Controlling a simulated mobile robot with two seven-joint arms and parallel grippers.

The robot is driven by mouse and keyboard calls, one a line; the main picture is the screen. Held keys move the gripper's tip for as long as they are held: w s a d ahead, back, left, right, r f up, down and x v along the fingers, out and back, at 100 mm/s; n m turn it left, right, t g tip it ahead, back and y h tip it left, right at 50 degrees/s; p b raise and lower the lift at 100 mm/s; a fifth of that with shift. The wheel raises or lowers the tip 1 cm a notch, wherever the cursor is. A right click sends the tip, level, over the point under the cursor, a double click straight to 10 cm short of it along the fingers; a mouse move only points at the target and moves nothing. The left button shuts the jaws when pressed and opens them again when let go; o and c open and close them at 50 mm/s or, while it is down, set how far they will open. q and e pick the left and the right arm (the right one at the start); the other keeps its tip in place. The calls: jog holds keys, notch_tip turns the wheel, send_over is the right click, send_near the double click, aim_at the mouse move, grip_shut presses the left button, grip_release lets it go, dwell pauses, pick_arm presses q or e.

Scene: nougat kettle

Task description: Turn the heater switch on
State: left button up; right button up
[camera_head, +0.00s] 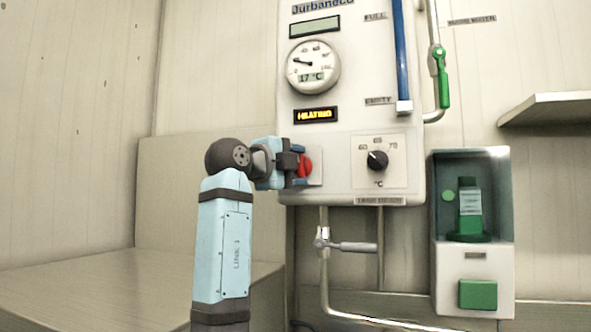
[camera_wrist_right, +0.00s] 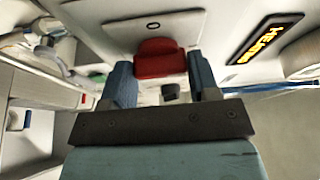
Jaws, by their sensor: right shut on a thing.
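The heater unit (camera_head: 345,95) is a white wall box, with a red switch (camera_head: 307,166) on a light plate at its lower left. In the head view my right gripper (camera_head: 299,164) reaches the switch from the left, partly hiding it. In the right wrist view the red switch (camera_wrist_right: 158,58) sits between the two blue fingers of my right gripper (camera_wrist_right: 158,75), which is shut on it. The small display (camera_head: 316,115) is lit and reads "HEATING". My left gripper is not in view.
A dial gauge (camera_head: 313,66) reads 17 °C. A black temperature knob (camera_head: 377,160) is right of the switch. A shelf (camera_head: 550,105) juts out at far right.

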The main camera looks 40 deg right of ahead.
jog(key=shift+m, duration=0.4)
jog(key=o, duration=0.9)
jog(key=shift+a, duration=0.15)
jog(key=a, duration=0.7)
jog(key=s+a, duration=0.1)
jog(key=a, duration=0.3)
jog(key=shift+a+b, duration=0.3)
jog(key=shift+a, duration=0.05)
jog(key=shift+r, duration=0.1)
